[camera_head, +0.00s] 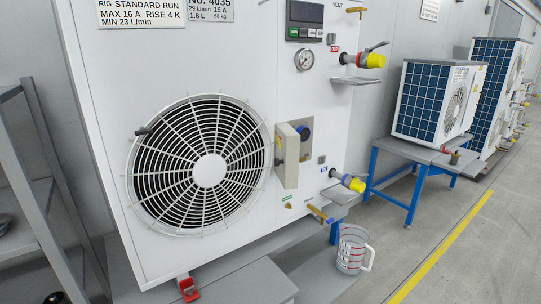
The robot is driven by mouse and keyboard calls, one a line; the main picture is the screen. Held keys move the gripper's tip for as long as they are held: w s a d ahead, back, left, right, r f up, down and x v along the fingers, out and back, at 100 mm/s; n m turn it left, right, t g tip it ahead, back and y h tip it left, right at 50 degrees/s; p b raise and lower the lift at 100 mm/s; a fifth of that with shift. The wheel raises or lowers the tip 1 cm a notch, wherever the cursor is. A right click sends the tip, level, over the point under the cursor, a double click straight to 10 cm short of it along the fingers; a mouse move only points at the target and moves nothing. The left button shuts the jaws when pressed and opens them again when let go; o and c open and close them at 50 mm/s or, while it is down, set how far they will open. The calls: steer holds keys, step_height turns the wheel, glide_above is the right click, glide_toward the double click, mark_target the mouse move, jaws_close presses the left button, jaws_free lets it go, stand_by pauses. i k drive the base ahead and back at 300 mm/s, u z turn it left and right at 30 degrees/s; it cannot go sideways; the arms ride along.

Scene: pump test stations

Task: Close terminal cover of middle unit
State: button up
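A large white unit (95,130) with a round fan grille fills the near left. A beige cover-like panel (287,157) stands out from its front, right of the fan, with a dark round part (305,133) beside it. The panel looks swung out, but I cannot tell for certain that it is the terminal cover. A smaller unit (423,102) stands farther right on a blue-legged stand, and another unit (490,95) stands beyond it. Any cover on these is too small to make out. From this view alone I cannot tell which is the middle unit. My gripper is not in view.
Yellow-capped fittings (371,60) (353,184) stick out at the near unit's right side. A clear measuring jug (352,252) stands low below them. A grey shelf rack (35,190) is at the left. Open floor (480,260) with a yellow line lies at the right.

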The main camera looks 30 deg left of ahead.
mark_target(286, 140)
steer(key=u, duration=1.75)
steer(key=i, duration=0.95)
steer(key=u, duration=0.15)
